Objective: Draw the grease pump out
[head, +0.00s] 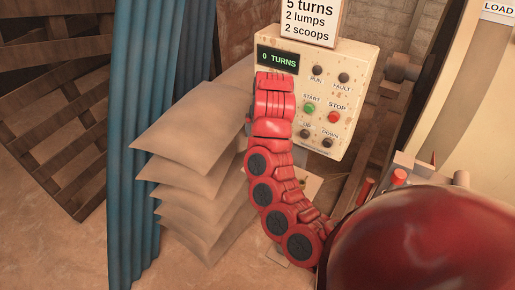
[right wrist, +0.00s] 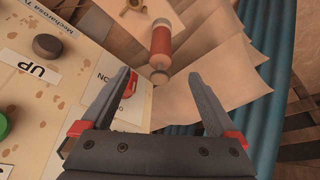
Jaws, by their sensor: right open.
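In the right wrist view, the grease pump looks to be the red cylinder (right wrist: 161,47) with grey ends, near the top centre over a pale surface. My right gripper (right wrist: 160,84) is open and empty. Its two dark fingers stand either side of the pump's near grey end in the picture; I cannot tell how far off the pump is. In the head view my red right arm bends up in front of the control panel, and I cannot make out the pump there. My left gripper is not in view.
The control panel (head: 350,75) reads 0 TURNS, with a sign (head: 308,20) on top. In the right wrist view, the panel's UP button (right wrist: 48,46) is close on the left.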

